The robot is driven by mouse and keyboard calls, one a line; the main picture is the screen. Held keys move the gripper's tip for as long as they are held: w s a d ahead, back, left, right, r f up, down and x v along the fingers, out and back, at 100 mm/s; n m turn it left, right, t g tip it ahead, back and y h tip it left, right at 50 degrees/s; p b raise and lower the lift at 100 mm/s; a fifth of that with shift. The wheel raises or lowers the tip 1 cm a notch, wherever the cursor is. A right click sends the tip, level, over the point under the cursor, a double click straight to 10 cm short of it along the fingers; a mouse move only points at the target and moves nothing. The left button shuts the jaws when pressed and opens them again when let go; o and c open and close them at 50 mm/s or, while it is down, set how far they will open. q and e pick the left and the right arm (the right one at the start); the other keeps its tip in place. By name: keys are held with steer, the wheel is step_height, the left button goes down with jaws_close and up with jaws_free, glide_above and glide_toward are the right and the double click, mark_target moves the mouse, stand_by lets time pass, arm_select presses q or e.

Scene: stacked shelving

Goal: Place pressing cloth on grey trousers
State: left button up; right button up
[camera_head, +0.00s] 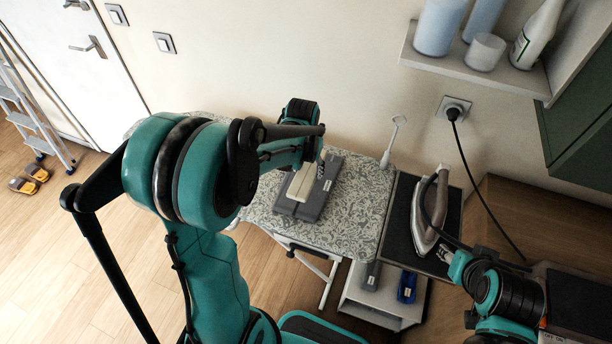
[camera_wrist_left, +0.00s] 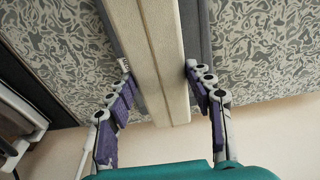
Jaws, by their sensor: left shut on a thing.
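The cream pressing cloth (camera_head: 301,182) is a folded, flat strip over the folded grey trousers (camera_head: 316,203) on the ironing board. My left gripper (camera_head: 317,164) is at the cloth's far end. In the left wrist view, my left gripper (camera_wrist_left: 158,68) has its fingers on either side of the cloth (camera_wrist_left: 155,40) and is shut on it. The grey trousers (camera_wrist_left: 198,30) show along both sides beneath the cloth. I cannot tell whether the cloth's whole underside touches the trousers. My right gripper (camera_head: 450,255) is beside the iron; its finger opening is unclear.
The ironing board (camera_head: 354,222) has a grey leaf-patterned cover. An iron (camera_head: 429,214) rests on a dark pad at its right, with a cord to the wall socket (camera_head: 455,108). A shelf (camera_head: 470,69) with bottles hangs above. Open floor (camera_head: 80,262) lies left.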

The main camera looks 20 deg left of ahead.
mark_target(304, 172)
arm_select(q)
steer(key=shift+w+a+f, duration=0.85)
steer(key=shift+a, duration=0.1)
step_height(304, 172, down, 3)
steer(key=shift+f+b, duration=0.1)
steer(key=shift+b, duration=0.65)
steer(key=shift+f, duration=0.35)
steer(key=shift+f, duration=0.15)
steer(key=o, duration=1.1)
steer(key=shift+o, duration=0.2)
